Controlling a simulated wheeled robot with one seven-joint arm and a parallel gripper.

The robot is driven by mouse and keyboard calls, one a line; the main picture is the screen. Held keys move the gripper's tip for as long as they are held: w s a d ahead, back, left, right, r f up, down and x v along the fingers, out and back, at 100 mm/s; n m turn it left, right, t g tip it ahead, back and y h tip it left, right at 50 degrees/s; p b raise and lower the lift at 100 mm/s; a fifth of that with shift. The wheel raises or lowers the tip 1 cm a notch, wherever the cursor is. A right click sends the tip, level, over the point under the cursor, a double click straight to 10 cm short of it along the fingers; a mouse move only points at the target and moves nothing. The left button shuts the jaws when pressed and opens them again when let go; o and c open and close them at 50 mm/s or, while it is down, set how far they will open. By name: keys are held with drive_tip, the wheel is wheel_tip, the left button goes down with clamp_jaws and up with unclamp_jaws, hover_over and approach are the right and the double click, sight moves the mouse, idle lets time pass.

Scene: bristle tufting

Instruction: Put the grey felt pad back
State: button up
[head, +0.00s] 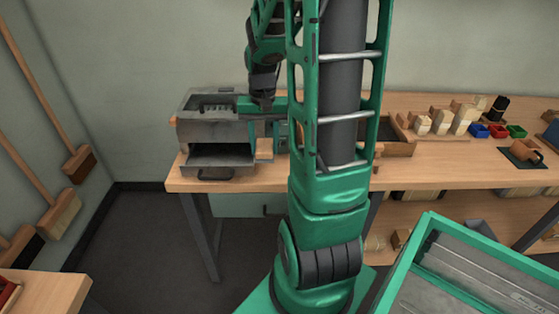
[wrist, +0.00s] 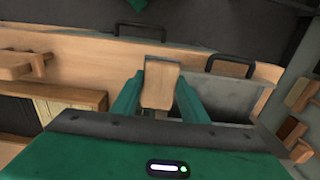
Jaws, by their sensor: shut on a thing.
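My gripper (wrist: 158,105) has its green fingers shut on a small pale wooden block (wrist: 160,82), seen in the wrist view. The machine's front tray (head: 222,152) stands out. I cannot pick out the grey felt pad for certain in either view.
My arm hides the bench's middle. Brooms (head: 70,190) lean on the left wall.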

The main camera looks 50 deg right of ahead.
drive_tip(key=d+f, duration=0.1)
drive_tip(key=d, duration=0.1)
drive_tip(key=s+d+f, duration=0.1)
drive_tip(key=d+f, duration=0.1)
drive_tip(key=s+d+f, duration=0.1)
drive_tip(key=d, duration=0.1)
drive_tip(key=shift+s+d+f, duration=0.15)
drive_tip(key=shift+s+f, duration=0.05)
drive_tip(key=shift+s, duration=0.05)
drive_tip(key=shift+f, duration=1.9)
drive_tip(key=o, duration=1.1)
drive_tip(key=shift+f, duration=0.1)
wheel_tip(320, 180, up, 12)
drive_tip(key=s+a+r+n, duration=0.1)
drive_tip(key=s+a, duration=0.3)
drive_tip(key=a, duration=0.1)
drive_tip(key=s+a+r+n, duration=0.1)
drive_tip(key=s+a, duration=0.4)
drive_tip(key=s+a+n, duration=0.1)
drive_tip(key=s+a, duration=0.3)
drive_tip(key=a, duration=0.2)
drive_tip(key=shift+s+r+n, duration=0.15)
drive_tip(key=shift+r+n, duration=0.15)
drive_tip(key=shift+r, duration=0.1)
